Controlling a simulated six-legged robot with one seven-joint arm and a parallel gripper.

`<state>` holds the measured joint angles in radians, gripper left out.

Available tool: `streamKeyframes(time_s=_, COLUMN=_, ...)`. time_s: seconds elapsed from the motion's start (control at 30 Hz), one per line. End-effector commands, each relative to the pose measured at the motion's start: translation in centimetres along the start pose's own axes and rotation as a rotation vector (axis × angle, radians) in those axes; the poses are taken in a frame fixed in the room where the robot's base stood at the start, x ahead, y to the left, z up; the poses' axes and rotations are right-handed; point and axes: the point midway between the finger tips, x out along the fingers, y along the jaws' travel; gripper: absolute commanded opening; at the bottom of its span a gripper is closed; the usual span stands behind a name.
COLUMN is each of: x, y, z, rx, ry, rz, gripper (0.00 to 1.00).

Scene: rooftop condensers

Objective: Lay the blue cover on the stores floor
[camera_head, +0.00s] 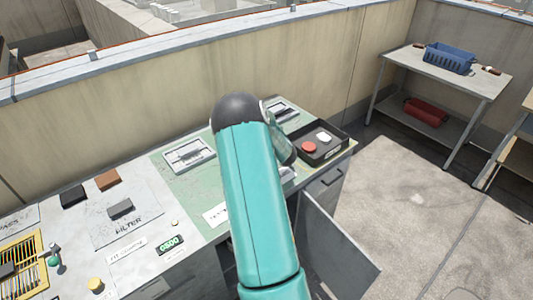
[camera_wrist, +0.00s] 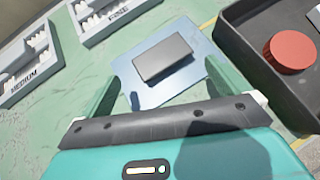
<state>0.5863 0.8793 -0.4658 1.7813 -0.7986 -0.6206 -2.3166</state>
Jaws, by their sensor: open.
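In the head view my arm hides most of the plate and the gripper. A grey door (camera_head: 335,245) hangs open at the front of the bench. The inside behind it is hidden, and no stores floor can be made out.
A dark tray (camera_head: 322,153) with a red round piece (camera_head: 309,147) and a white one stands right of the plate. Labelled trays (camera_wrist: 118,18) lie beyond it. A far table (camera_head: 398,60) bears a blue basket (camera_head: 448,58). The concrete floor at right is clear.

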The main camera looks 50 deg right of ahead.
Motion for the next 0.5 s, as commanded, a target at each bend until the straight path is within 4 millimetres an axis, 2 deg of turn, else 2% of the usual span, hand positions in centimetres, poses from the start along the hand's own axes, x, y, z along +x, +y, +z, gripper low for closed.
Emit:
streamKeyframes(time_s=0.13, x=1.2, y=-0.1, z=0.0, rx=0.000, ry=0.000, rz=0.001, gripper=1.00)
streamKeyframes(time_s=0.37, x=4.7, y=-0.3, z=0.1, rx=-0.001, ry=0.000, rz=0.002, gripper=1.00)
streamKeyframes(time_s=0.5, x=5.4, y=-0.3, z=0.2, rx=0.000, ry=-0.001, rz=0.001, gripper=1.00)
